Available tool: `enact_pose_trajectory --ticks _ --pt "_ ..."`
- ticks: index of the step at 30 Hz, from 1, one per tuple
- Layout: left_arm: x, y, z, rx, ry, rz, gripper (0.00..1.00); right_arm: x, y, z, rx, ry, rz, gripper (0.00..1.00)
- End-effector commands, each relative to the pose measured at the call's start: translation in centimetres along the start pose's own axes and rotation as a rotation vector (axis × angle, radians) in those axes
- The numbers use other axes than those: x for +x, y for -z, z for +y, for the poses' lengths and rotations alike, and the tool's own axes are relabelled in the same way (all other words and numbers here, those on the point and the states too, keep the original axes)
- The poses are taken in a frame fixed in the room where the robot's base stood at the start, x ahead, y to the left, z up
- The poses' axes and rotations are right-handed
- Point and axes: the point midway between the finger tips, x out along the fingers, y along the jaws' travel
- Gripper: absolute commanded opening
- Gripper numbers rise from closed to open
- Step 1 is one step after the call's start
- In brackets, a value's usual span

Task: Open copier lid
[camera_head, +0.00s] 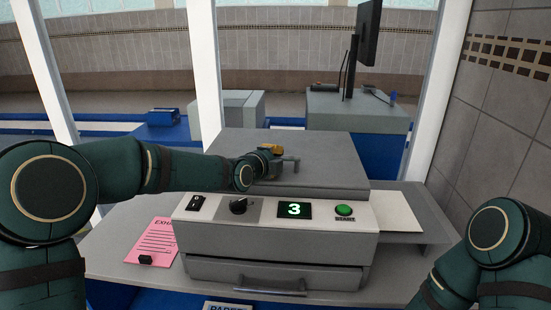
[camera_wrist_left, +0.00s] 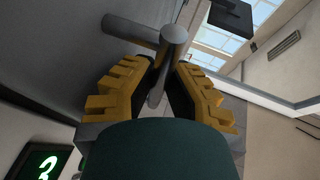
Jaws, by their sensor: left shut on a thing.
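The copier (camera_head: 215,237) stands on a counter in front of me, with a grey lid (camera_head: 325,146) on top. The lid looks flat and down on the body. A grey bar handle (camera_head: 292,164) stands on the lid. My left gripper (camera_head: 273,152) is over the lid, shut on this handle. In the left wrist view, the yellow-padded fingers of my left gripper (camera_wrist_left: 160,82) close on either side of the metal handle (camera_wrist_left: 172,40). The gripper and wrist hide part of the lid's left side. My right arm shows at the lower right, but its gripper is out of view.
The copier front has a knob (camera_head: 239,205), a display (camera_head: 294,209) reading 3 and a green start button (camera_head: 344,210). A pink sheet (camera_head: 155,240) lies left of the copier. A paper tray (camera_head: 398,211) juts out right. A monitor (camera_head: 368,35) stands behind, beyond white posts.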

Motion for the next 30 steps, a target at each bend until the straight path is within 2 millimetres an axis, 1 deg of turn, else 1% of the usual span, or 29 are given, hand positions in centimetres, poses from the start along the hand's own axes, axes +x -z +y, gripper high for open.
enact_pose_trajectory --ticks 5,11,14,16,19,21,25,30 --pt "-0.1 0.1 -1.0 0.0 0.004 0.0 0.0 -0.2 0.0 -0.1 0.0 0.0 0.0 0.0" --pt "-0.2 0.1 -3.8 0.001 0.007 -0.002 0.0 -1.1 0.1 -0.4 0.0 0.002 0.0 0.0" --pt "-0.1 0.1 -5.7 0.002 0.006 -0.001 0.0 -2.0 0.3 -0.7 0.0 0.003 0.0 0.0" --pt "-0.1 0.1 -7.2 0.002 0.005 -0.001 0.0 -3.0 0.4 -1.0 0.0 0.005 0.0 0.0" --pt "0.1 -0.1 -9.3 0.0 0.002 -0.002 0.0 -4.7 0.6 -1.6 0.0 0.008 0.001 0.0" --pt "0.4 -0.2 -10.7 -0.019 -0.038 -0.002 0.0 -5.9 0.7 -1.9 0.0 0.01 0.0 0.0" --pt "0.8 -0.4 -12.4 -0.043 -0.095 -0.002 0.0 -7.5 0.9 -2.4 0.001 0.013 0.0 0.0" --pt "1.4 -0.6 -13.9 -0.068 -0.152 -0.001 0.0 -8.3 1.0 -2.8 -0.002 0.014 -0.002 0.0"
